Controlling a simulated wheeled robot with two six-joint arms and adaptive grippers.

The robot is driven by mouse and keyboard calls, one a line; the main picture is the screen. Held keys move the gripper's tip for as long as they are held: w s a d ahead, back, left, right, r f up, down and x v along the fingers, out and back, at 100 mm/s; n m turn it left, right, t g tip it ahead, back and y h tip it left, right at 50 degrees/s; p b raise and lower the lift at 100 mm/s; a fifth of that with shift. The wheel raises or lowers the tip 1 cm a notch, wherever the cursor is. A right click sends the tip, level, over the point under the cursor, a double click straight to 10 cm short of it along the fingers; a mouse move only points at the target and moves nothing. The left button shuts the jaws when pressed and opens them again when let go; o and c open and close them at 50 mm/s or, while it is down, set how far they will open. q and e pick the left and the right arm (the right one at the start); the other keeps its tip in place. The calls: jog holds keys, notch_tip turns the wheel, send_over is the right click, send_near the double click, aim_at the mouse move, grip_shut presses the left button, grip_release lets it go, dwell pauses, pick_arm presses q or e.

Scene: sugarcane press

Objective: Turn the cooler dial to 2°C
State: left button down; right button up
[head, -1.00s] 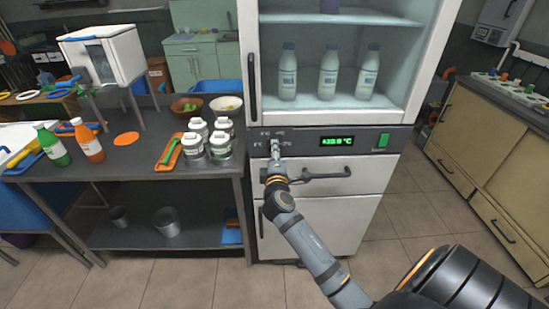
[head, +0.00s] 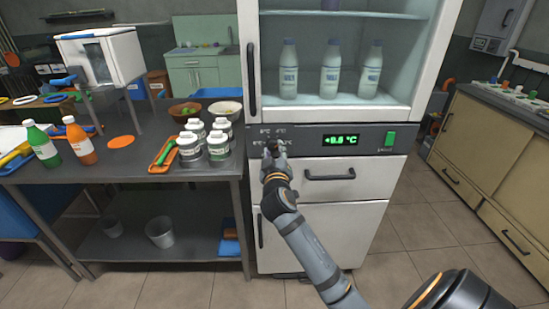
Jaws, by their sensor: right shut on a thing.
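The cooler (head: 313,189) is a tall white cabinet with a glass-fronted upper part and a dark control panel (head: 309,140). Its green display (head: 341,140) reads about 8.6 °C, though the first digit is blurred. The dial sits at the left of the panel, below small temperature marks (head: 272,130), and is mostly hidden by my right gripper. My right gripper (head: 275,149) is at the dial and shut on it. My left gripper is not in view.
A drawer handle (head: 330,175) sticks out to the right of my right gripper. A green switch (head: 390,139) is at the panel's right. Bottles (head: 289,70) stand inside the cooler. A metal table (head: 120,172) with jars (head: 218,146) and bottles is close on the left.

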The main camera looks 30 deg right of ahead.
jog(key=m+b, duration=0.1)
jog(key=m, duration=0.1)
jog(key=m+b, duration=0.1)
jog(key=m, duration=0.1)
jog(key=shift+f+b, duration=0.25)
jog(key=shift+b, duration=0.1)
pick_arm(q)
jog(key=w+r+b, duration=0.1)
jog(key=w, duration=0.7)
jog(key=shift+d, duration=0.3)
pick_arm(e)
jog(key=shift+a+r+m, duration=0.1)
jog(key=shift+m, duration=1.3)
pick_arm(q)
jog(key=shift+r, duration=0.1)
pick_arm(e)
jog(key=o, duration=1.1)
jog(key=shift+o, duration=0.2)
jog(key=v, duration=0.7)
jog(key=shift+s, duration=0.2)
jog(key=shift+a, duration=0.1)
